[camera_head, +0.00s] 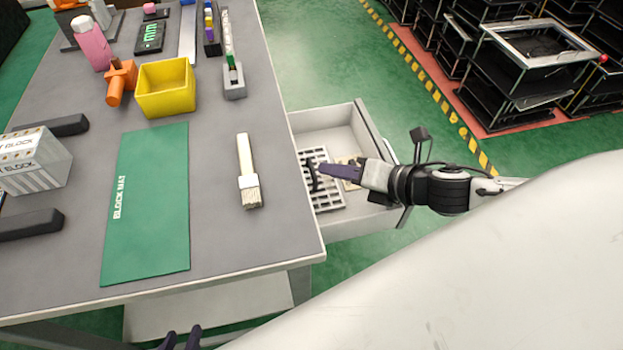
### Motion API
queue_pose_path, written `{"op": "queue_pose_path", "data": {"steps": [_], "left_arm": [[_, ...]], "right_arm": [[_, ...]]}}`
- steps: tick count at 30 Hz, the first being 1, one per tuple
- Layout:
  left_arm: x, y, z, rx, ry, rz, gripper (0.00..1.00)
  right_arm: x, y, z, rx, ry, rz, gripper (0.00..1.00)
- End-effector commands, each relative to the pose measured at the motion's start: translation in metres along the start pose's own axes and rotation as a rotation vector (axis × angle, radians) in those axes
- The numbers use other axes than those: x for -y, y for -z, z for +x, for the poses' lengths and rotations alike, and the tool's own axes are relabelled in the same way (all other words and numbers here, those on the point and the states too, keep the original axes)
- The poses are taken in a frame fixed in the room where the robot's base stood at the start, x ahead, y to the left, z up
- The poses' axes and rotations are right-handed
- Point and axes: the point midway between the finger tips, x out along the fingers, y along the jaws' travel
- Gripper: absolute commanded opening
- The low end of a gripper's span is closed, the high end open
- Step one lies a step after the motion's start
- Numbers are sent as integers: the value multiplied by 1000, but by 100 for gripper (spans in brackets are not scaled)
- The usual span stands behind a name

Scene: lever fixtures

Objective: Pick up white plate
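A white plate with rows of slots (325,197) lies inside the open drawer (368,128) at the table's right side. My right gripper (316,176) reaches into the drawer from the right, with its dark fingers over the plate's upper part. They hide some of the plate. Whether the fingers touch the plate or are closed on it cannot be told. My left gripper (181,341) shows only as two dark fingertips at the bottom edge, apart with nothing visible between them.
A brush (248,178), a green mat (150,215), a yellow bin (166,87), an orange part (120,80) and a grey block (35,160) are on the table (282,215). The drawer walls surround the plate. Black racks (535,50) stand at upper right.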

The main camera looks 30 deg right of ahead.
Motion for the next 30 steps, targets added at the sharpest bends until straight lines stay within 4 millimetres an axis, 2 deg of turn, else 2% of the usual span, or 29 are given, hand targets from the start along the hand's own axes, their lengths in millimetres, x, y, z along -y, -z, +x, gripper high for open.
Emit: {"op": "queue_pose_path", "data": {"steps": [7, 16, 26, 29, 30], "left_arm": [[0, -3, 2, -2, -1, -4, 31], [-1, -6, 5, -13, -4, -15, 31], [-2, -6, 2, -14, -6, -19, 31], [-2, -6, 3, -13, -6, -19, 31], [-2, -6, 3, -13, -6, -19, 31]], "right_arm": [[0, 1, 14, 0, -2, 1, 19], [2, 5, 54, 0, -4, 0, 19], [2, 5, 60, -3, -1, -2, 19], [2, 5, 59, -3, -1, -2, 2], [3, 5, 59, -3, -1, -2, 0]]}}
